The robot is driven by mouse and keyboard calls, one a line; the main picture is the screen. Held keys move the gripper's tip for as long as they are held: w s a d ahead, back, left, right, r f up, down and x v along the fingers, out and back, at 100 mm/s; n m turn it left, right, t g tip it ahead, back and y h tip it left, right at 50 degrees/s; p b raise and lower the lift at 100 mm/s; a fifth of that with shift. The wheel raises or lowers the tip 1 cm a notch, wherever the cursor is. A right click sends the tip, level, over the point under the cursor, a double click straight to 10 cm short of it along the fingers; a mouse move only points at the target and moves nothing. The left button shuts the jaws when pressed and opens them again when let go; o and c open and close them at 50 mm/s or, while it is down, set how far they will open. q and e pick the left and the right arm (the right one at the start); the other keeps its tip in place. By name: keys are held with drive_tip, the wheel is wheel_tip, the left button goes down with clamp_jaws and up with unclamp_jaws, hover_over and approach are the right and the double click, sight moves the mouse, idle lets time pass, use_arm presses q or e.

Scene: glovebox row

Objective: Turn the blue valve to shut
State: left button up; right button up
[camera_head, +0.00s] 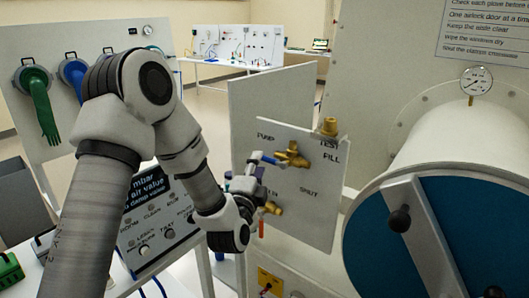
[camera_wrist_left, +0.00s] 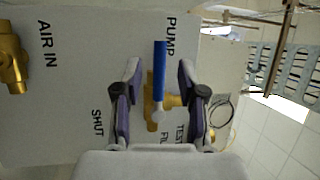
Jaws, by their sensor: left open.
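The blue valve handle (camera_head: 262,158) sits on a brass valve body (camera_head: 292,155) at the top of a white panel (camera_head: 312,205). It points left, toward the PUMP label. In the left wrist view the blue handle (camera_wrist_left: 160,68) stands between the two fingers of my left gripper (camera_wrist_left: 160,78), with a visible gap on each side. The gripper is open. In the head view my left gripper (camera_head: 247,182) is in front of the panel, just below and left of the handle, partly hidden by its own wrist. My right gripper is in neither view.
A lower brass valve (camera_head: 272,208) with an orange-red handle (camera_head: 262,228) is close below my gripper. A large round blue door (camera_head: 445,240) with a white bar and dark knobs stands at right. Green (camera_head: 42,110) and blue (camera_head: 76,76) gloves hang on a board at left.

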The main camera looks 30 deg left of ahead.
sight(263, 158)
use_arm(q)
drive_tip(key=w, duration=0.3)
drive_tip(key=shift+w+d+r+p, duration=0.1)
drive_tip(key=shift+w+r+p, duration=0.15)
drive_tip(key=shift+r+p, duration=0.15)
drive_tip(key=shift+w, duration=0.2)
drive_tip(key=shift+s+a, duration=0.3)
drive_tip(key=shift+a, duration=0.25)
drive_tip(key=shift+w+d, duration=0.1)
clamp_jaws()
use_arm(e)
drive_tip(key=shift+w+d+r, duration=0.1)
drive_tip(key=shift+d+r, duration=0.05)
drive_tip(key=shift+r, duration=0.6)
use_arm(q)
drive_tip(key=shift+f, duration=0.1)
